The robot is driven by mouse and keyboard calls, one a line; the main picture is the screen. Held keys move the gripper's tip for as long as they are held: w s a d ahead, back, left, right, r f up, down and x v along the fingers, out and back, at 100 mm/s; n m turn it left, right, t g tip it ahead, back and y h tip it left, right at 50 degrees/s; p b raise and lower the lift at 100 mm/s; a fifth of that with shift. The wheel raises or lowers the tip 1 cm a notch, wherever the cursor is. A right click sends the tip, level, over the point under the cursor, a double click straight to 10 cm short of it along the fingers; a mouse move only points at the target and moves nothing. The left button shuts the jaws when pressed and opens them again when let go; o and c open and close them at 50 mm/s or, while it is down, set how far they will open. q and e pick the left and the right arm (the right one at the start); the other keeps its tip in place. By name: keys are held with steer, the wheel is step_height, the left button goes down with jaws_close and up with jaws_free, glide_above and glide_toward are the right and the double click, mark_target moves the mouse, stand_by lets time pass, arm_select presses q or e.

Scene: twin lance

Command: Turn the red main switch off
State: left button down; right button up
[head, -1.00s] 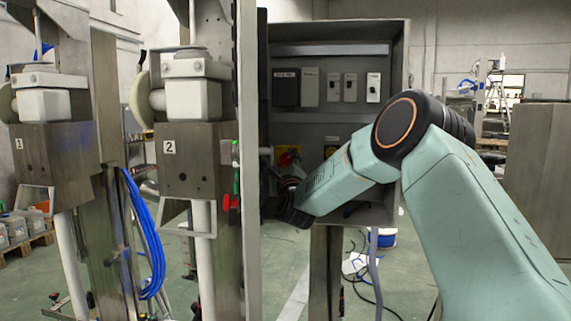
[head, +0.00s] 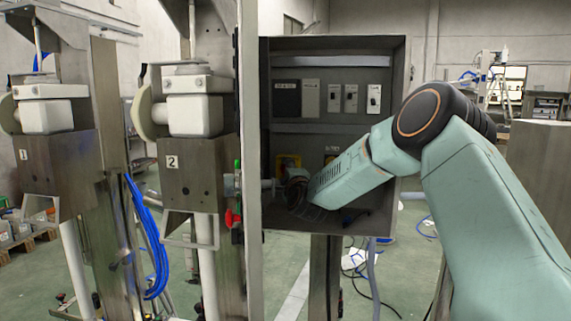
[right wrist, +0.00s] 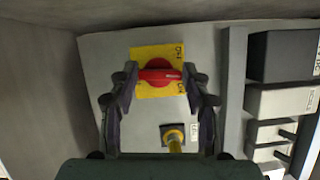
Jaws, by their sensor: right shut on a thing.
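The red main switch (right wrist: 160,75) is a red rotary handle on a yellow plate (right wrist: 145,55) inside the grey cabinet. In the right wrist view the handle lies crosswise. My right gripper (right wrist: 159,82) is shut on it, one finger at each end. In the head view my right gripper (head: 288,188) reaches into the lower left of the open cabinet (head: 402,75). There the yellow plate (head: 288,161) shows partly above it and the red handle is hidden. My left gripper is not in view.
A yellow and black control (right wrist: 174,141) sits below the switch. Several breakers (head: 351,92) line the upper cabinet. A tall metal post (head: 250,250) stands just left of the cabinet. Two numbered machines, one being machine 2 (head: 190,165), stand further left, with blue hoses (head: 150,240).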

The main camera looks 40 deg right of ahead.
steer(key=shift+w+d+r+n+g+p, duration=0.15)
steer(key=shift+n+g+p, duration=0.5)
steer(key=shift+n+p, duration=1.3)
steer(key=shift+a+r+n+g+p, duration=0.15)
steer(key=shift+n+g+p, duration=0.6)
steer(key=shift+p, duration=2.05)
steer(key=shift+w+d+r+n+g+p, duration=0.1)
steer(key=shift+r+n+g+p, duration=0.3)
steer(key=shift+n+p, duration=1.6)
steer(key=shift+f+m+p, duration=0.15)
steer(key=shift+m+p, duration=0.25)
steer(key=o, duration=1.1)
steer(key=shift+s+f+y, duration=0.1)
steer(key=shift+f+y, duration=0.1)
steer(key=shift+y, duration=0.1)
steer(key=shift+o, duration=0.3)
steer(key=v, duration=1.2)
steer(key=shift+a, duration=0.2)
